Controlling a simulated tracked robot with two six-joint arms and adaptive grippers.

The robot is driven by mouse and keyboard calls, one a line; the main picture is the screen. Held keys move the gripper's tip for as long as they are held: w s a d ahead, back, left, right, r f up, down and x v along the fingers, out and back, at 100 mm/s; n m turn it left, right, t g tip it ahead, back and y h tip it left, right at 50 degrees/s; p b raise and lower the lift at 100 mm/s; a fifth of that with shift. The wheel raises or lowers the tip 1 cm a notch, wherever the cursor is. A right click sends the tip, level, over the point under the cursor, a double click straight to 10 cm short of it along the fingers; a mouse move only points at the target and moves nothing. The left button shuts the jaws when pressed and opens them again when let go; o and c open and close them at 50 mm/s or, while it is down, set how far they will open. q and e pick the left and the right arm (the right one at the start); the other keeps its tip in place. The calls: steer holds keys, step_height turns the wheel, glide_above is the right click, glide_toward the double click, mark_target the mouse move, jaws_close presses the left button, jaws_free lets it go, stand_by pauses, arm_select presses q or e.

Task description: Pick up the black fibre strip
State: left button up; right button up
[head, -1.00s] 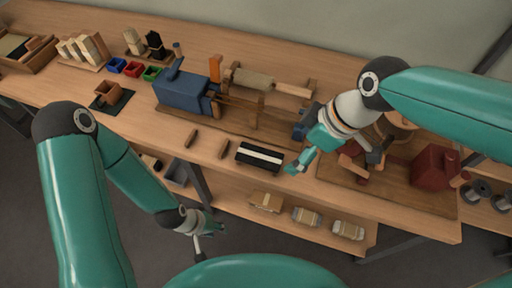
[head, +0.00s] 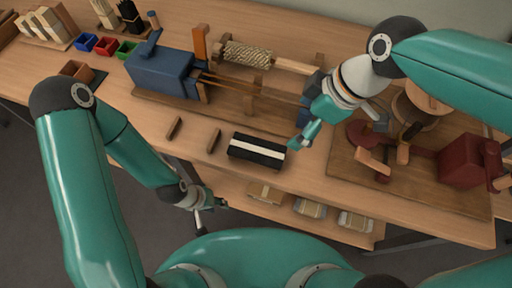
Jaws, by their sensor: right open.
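A black block with a white stripe along its top (head: 257,150) lies near the bench's front edge; I cannot tell whether its black parts are the fibre strip. Black fibres (head: 130,14) also stand upright in a holder at the upper left. My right gripper (head: 303,141) is open and empty, close to the right end of the striped block; I cannot tell whether it touches it. My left gripper (head: 209,216) looks open and empty, hanging in front of the bench, left of and nearer than the block.
A blue machine (head: 160,72) with wooden rods stands behind the block. A red machine (head: 468,163) stands on a board at right. Small wooden pieces (head: 174,129) lie left of the block. Coloured bins (head: 105,45) are at upper left. Wrapped packs (head: 310,208) lie on the lower shelf.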

glide_above(263, 150)
steer(key=d, duration=0.3)
steer(key=f, duration=1)
steer(key=shift+s+a, duration=0.1)
steer(key=shift+s, duration=0.25)
steer(key=shift+x, duration=2.55)
steer(key=shift+s+a, duration=0.15)
steer(key=shift+c, duration=0.4)
steer(key=shift+r, duration=0.1)
steer(key=c, duration=1.2)
steer(key=shift+o, duration=0.2)
